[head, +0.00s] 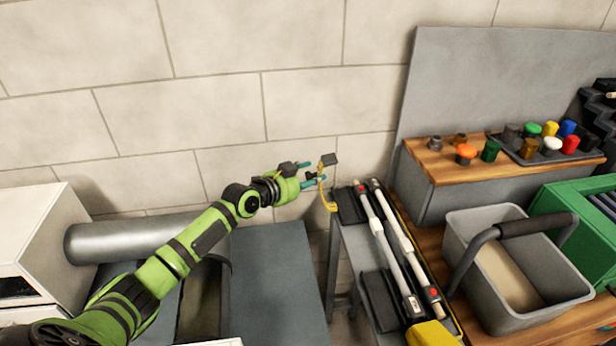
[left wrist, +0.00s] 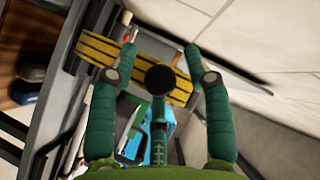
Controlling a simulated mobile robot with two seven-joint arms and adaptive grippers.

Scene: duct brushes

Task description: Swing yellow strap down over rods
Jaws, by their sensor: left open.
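The yellow strap (head: 329,198) stands up at the far end of the rack, with a dark tab (head: 330,159) at its top. Two pale rods (head: 386,240) with dark and red parts lie side by side on the rack, right of the strap. My left gripper (head: 311,173) is open beside the strap's upper part, on its left. In the left wrist view a yellow and black striped band (left wrist: 105,51) crosses behind the open fingers (left wrist: 160,50); a round dark knob hides part of it. I cannot tell whether the fingers touch it. My right gripper is not in view.
Dark supports (head: 380,297) hold the rods, and a yellow block (head: 431,334) is at the near end. A grey bin (head: 470,290) with a dark handle stands right of the rack. A grey pipe (head: 130,240) lies at left. The wall is behind my gripper.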

